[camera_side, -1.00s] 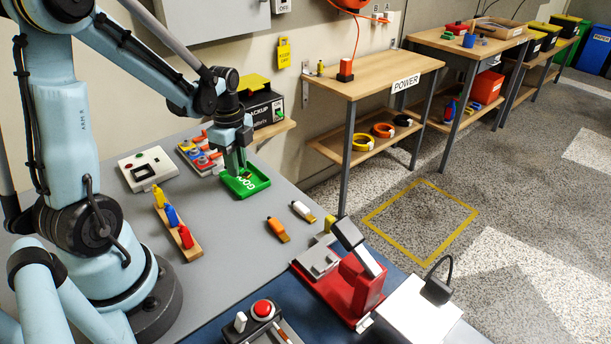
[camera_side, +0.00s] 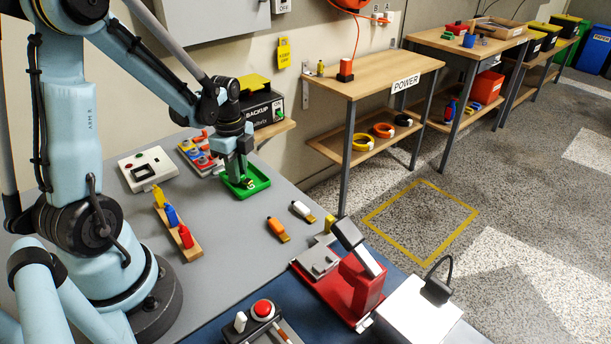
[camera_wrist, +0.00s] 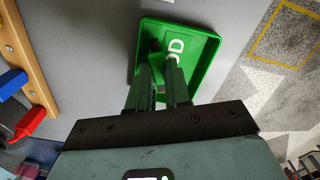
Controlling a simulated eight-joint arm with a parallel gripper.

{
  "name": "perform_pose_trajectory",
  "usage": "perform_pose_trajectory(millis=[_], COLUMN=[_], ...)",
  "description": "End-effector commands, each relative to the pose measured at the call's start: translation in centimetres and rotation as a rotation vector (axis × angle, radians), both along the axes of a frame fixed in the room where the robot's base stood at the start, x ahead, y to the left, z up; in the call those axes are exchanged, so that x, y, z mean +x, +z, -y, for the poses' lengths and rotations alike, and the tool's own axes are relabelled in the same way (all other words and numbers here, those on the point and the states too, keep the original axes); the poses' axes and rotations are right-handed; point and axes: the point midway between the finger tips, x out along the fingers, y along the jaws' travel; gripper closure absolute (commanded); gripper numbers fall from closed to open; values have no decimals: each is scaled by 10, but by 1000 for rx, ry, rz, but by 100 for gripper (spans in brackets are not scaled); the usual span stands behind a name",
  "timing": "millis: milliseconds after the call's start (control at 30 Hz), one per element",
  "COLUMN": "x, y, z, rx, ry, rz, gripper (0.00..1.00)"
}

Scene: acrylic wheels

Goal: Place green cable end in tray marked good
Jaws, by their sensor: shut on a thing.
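The green tray (camera_side: 262,184) lies on the grey table, and part of its white lettering shows in the wrist view (camera_wrist: 208,68). My gripper (camera_side: 241,180) is inside the tray's outline, fingers pointing down. It is shut on the green cable end, whose small brass-coloured tip (camera_side: 250,184) shows at the fingertips, low over the tray floor. The fingers (camera_wrist: 160,75) hide most of the cable end. I cannot tell whether it touches the tray floor.
An orange cable end (camera_side: 277,229) and a white one (camera_side: 302,210) lie nearer the camera. A wooden rack with yellow, blue and red pieces (camera_side: 180,235) stands to the left. A rack of coloured parts (camera_side: 200,152) sits close behind the tray.

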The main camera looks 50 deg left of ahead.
Motion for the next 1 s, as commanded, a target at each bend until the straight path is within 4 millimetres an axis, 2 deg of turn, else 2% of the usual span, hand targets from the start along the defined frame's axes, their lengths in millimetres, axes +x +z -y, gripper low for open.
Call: perform_pose_trajectory(millis=[400,433,600,867,1000], x=[0,0,0,0,0], y=[-8,-8,-8,-7,-1], z=[0,0,0,0,0], rx=[0,0,0,0,0], ry=[0,0,0,0,0], rz=[0,0,0,0,0], gripper=[100,81,55,52,52])
